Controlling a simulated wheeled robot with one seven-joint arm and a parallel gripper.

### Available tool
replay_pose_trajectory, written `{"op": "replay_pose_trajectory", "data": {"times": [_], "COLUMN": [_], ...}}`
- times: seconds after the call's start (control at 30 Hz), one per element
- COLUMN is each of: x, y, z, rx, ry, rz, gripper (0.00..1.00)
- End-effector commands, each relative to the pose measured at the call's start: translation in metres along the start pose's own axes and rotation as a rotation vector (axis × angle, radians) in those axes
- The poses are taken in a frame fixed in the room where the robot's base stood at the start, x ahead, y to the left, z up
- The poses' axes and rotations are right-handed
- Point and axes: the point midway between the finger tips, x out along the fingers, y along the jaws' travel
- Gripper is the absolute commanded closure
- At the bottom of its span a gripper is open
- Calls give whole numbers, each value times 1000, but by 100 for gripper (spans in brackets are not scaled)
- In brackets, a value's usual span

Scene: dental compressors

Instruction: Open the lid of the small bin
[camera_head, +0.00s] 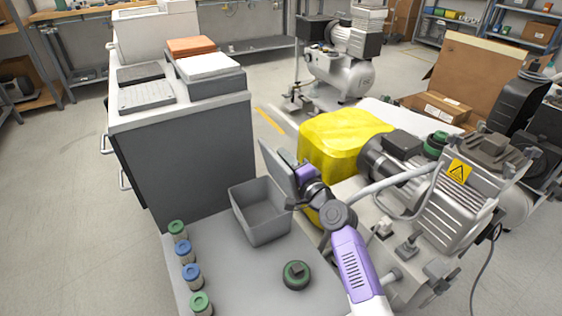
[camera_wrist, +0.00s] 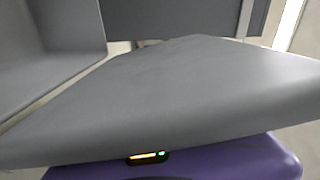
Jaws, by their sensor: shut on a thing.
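The small grey bin (camera_head: 262,222) sits on the light grey bench top beside the dark cabinet, and I can see into it from above. Its grey lid (camera_head: 277,168) stands raised, roughly upright, along the bin's right side. My gripper (camera_head: 299,172) is at the lid's right side and shut on it. My fingertips are mostly hidden by the lid and my wrist. In the wrist view the lid (camera_wrist: 180,95) fills the middle as a broad grey panel, close above my purple gripper body. Part of the bin (camera_wrist: 45,45) shows at upper left there.
Several small jars with green and blue lids (camera_head: 186,250) line the bench's left edge. A dark green round part (camera_head: 297,274) sits near the front. A yellow cover (camera_head: 340,140) and a compressor (camera_head: 455,190) stand close on the right. A dark cabinet (camera_head: 190,165) is behind left.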

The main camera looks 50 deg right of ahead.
Motion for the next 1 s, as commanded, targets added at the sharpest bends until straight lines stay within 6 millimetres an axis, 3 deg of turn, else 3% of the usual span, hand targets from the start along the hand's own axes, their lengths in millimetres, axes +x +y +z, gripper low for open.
{"op": "replay_pose_trajectory", "data": {"times": [0.7,0.73,0.83,1.0], "x": [-1,-1,-1,-1], "y": [9,9,8,7], "z": [-6,-6,-6,-6], "rx": [78,78,77,77], "ry": [0,0,0,1], "rz": [8,8,8,5], "gripper": [100,69,49,49]}}
